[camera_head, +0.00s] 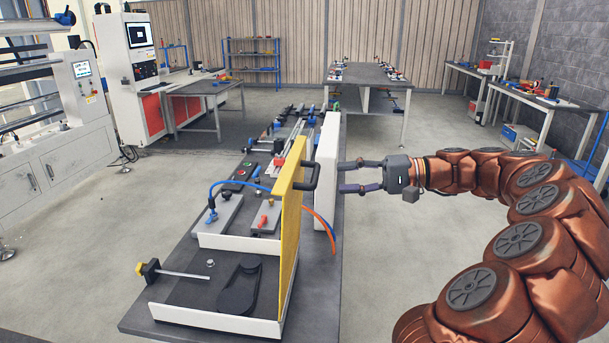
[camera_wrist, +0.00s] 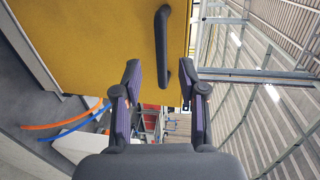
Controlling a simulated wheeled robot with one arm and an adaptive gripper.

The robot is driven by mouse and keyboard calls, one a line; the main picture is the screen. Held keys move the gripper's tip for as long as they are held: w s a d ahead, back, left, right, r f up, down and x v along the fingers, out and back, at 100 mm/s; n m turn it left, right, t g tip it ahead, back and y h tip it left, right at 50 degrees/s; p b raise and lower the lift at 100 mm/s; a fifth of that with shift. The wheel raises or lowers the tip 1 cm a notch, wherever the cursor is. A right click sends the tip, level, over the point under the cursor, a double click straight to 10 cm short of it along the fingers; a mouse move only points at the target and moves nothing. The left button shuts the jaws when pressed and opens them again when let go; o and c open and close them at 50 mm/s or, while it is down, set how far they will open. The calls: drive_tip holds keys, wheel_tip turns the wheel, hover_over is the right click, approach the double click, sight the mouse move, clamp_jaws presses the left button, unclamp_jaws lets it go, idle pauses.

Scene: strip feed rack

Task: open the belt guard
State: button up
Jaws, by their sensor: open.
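The belt guard (camera_head: 291,225) is a yellow panel standing upright along the right side of a white-walled bay. Its black bar handle (camera_head: 314,178) sticks out on the right face near the top. My gripper (camera_head: 341,177) is open and empty, just right of the handle, its fingers pointing left at it. In the wrist view the yellow guard (camera_wrist: 95,45) fills the upper left. The handle (camera_wrist: 162,45) stands ahead, in line with the gap between my open fingers (camera_wrist: 162,82); I see no contact. Black pulleys and a belt (camera_head: 240,285) lie in the bay, visible from above.
A white panel (camera_head: 328,150) stands close behind the guard, near my gripper's fingers. A yellow-black knob on a rod (camera_head: 150,270) is at the front left. The floor right of the rack is clear.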

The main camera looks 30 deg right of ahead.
sight(314, 174)
drive_tip(key=shift+w+d+p+x, duration=0.1)
drive_tip(key=shift+p+x, duration=0.35)
drive_tip(key=shift+x, duration=0.85)
drive_tip(key=shift+w+d+p+x, duration=0.15)
drive_tip(key=shift+p+x, duration=0.25)
drive_tip(key=shift+x, duration=0.9)
drive_tip(key=shift+w+d+p+x, duration=0.1)
drive_tip(key=shift+p+x, duration=0.35)
drive_tip(key=shift+x, duration=0.85)
clamp_jaws()
